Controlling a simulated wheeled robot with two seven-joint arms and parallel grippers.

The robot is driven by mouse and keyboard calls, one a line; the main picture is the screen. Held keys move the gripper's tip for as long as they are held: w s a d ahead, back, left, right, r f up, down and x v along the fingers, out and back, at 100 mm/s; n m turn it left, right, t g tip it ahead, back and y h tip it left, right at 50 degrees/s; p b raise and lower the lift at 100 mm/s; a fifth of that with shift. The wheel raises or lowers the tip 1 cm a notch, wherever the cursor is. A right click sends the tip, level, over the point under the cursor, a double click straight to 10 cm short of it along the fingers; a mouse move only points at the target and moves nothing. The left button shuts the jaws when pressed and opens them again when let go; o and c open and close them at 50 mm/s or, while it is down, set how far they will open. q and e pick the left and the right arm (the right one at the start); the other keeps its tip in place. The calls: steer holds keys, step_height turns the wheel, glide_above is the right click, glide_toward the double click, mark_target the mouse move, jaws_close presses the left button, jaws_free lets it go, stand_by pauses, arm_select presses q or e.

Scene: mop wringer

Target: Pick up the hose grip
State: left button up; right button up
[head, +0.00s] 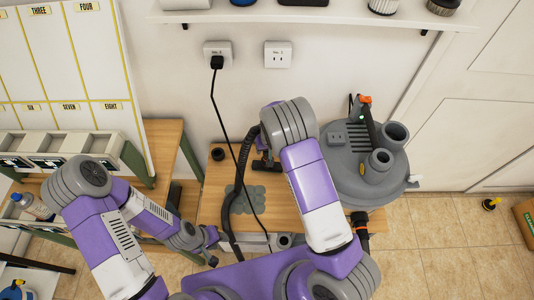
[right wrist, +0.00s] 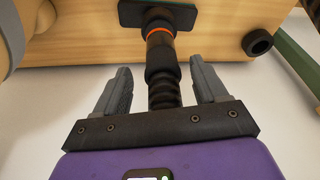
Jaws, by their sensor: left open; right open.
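The hose grip (right wrist: 161,58) is a black sleeve with an orange ring, leading into ribbed black hose. In the right wrist view it lies between the spread fingers of my right gripper (right wrist: 160,72), with a gap on each side. The gripper is open and empty. In the head view my right arm hides that gripper and most of the grip; the black hose (head: 229,205) curves down the wooden table's left part. My left gripper (head: 212,250) is open and empty, low in front of the table's left side, away from the grip.
A grey vacuum-like machine (head: 350,180) stands on the table's right. A black cord (head: 218,115) hangs from a wall outlet across the wooden table (head: 287,207). A black ring (head: 217,154) sits at the table's back left. A shelf (head: 330,17) is above.

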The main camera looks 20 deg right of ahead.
steer(key=b+x, duration=0.1)
steer(key=x, duration=0.3)
steer(key=shift+w+a+f, duration=0.1)
steer(key=shift+w, duration=0.05)
steer(key=shift+c, duration=0.5)
steer(key=c, duration=1)
